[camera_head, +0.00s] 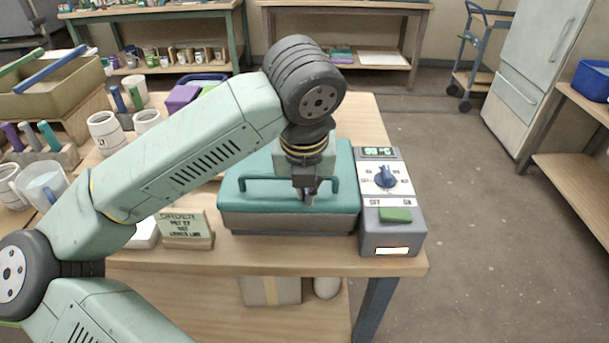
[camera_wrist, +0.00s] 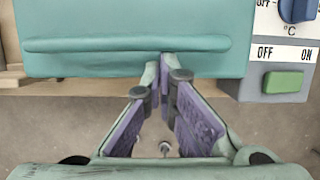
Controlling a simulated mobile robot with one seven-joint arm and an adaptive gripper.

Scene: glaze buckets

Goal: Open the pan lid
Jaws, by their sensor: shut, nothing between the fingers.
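The pan (camera_head: 290,222) is a grey rectangular box on the wooden table in the head view. Its teal lid (camera_head: 342,165) lies shut on top, with a teal bar handle (camera_head: 256,184) along the front side. The wrist view also shows the lid (camera_wrist: 90,18) and the handle (camera_wrist: 85,45). My gripper (camera_head: 309,197) points down at the handle's right half in the head view. In the wrist view my gripper (camera_wrist: 167,62) has its fingertips together at the handle's near edge, with nothing between them. Whether they touch the handle I cannot tell. My gripper hides part of the lid.
A grey control box (camera_head: 392,235) with a blue dial (camera_head: 385,177) and green switch (camera_head: 395,214) stands close on the pan's right. An order sign (camera_head: 186,229) stands front left. Mugs (camera_head: 106,131) and a purple box (camera_head: 181,98) are farther left. The floor to the right is clear.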

